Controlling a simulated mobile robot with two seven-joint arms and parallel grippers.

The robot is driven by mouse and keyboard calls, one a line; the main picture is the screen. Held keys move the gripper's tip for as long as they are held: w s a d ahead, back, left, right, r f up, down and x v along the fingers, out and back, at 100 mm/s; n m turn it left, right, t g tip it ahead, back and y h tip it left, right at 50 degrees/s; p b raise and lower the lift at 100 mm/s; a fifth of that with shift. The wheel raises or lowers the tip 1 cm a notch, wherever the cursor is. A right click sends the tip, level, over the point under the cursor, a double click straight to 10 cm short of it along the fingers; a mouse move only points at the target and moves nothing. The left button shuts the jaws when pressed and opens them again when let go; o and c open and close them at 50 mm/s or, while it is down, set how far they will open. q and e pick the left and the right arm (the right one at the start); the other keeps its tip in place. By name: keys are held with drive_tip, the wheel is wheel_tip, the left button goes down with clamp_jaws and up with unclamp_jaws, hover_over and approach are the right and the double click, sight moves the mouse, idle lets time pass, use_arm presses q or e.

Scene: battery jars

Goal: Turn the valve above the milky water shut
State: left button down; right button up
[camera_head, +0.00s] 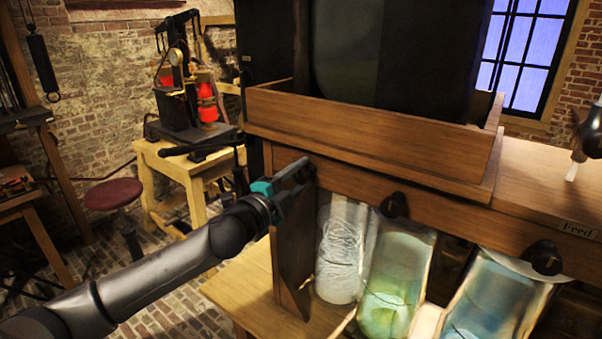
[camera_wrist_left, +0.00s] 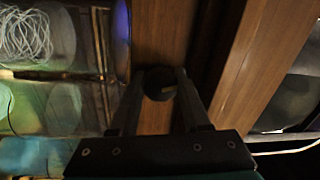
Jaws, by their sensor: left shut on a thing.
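A wooden beam (camera_head: 350,186) carries dark round valve knobs above a row of glass jars. My left gripper (camera_head: 306,172) is at the beam's left end. In the left wrist view its fingers are shut on a dark valve knob (camera_wrist_left: 160,84), which has a small pale mark. In the head view the gripper hides this knob. Below and right of it stands a jar with whitish swirls (camera_head: 341,262). A cloudy green jar (camera_head: 394,285) stands under the middle knob (camera_head: 394,205), and a pale blue jar (camera_head: 494,300) under the right knob (camera_head: 543,257). I cannot tell surely which is the milky one.
A wooden trough (camera_head: 370,140) sits on the beam, with a large dark tank (camera_head: 390,50) in it. A side table (camera_head: 165,160) with a red-coiled device and a stool (camera_head: 113,194) stand at the left.

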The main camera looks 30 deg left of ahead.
use_arm(q)
drive_tip(key=shift+r+m+p, duration=0.1)
drive_tip(key=shift+m+p, duration=0.2)
drive_tip(key=shift+m, duration=1.8)
drive_tip(key=shift+h, duration=0.3)
drive_tip(key=shift+c, duration=1.9)
unclamp_jaws()
